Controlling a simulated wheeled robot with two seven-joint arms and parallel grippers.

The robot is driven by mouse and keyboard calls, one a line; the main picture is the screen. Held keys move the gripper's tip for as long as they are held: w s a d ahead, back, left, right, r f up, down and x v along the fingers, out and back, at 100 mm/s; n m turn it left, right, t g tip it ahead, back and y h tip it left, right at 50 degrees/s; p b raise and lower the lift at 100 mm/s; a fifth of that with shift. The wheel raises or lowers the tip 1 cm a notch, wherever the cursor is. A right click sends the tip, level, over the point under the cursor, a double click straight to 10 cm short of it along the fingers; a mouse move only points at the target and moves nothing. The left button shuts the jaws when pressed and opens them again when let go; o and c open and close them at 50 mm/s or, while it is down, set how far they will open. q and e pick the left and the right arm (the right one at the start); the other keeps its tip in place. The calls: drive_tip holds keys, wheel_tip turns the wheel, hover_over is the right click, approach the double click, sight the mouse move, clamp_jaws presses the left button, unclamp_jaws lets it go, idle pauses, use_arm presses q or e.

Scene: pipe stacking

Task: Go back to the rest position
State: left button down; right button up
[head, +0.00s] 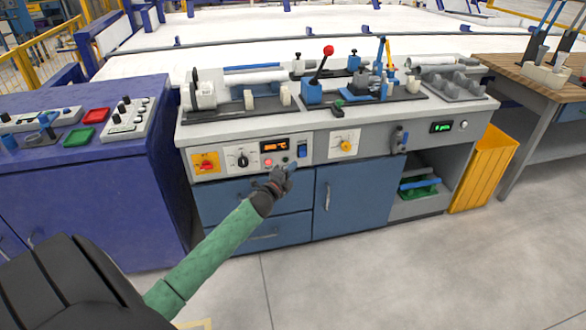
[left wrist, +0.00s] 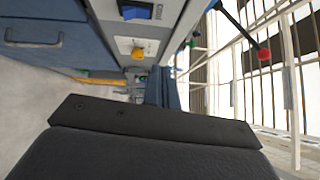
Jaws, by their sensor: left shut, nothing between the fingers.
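My left gripper (head: 287,171) is at the end of the green-sleeved left arm, in front of the workbench's control panel. Its fingers are shut with nothing between them. It is just below the orange display (head: 274,146) and close to the small buttons; I cannot tell whether it touches the panel. My right gripper is not in view.
The workbench (head: 375,118) carries a pipe fixture with a red-knobbed lever (head: 328,50). A blue cabinet with buttons (head: 80,190) stands left. A yellow bin (head: 483,168) and a wooden table (head: 530,78) stand right. The grey floor in front is clear.

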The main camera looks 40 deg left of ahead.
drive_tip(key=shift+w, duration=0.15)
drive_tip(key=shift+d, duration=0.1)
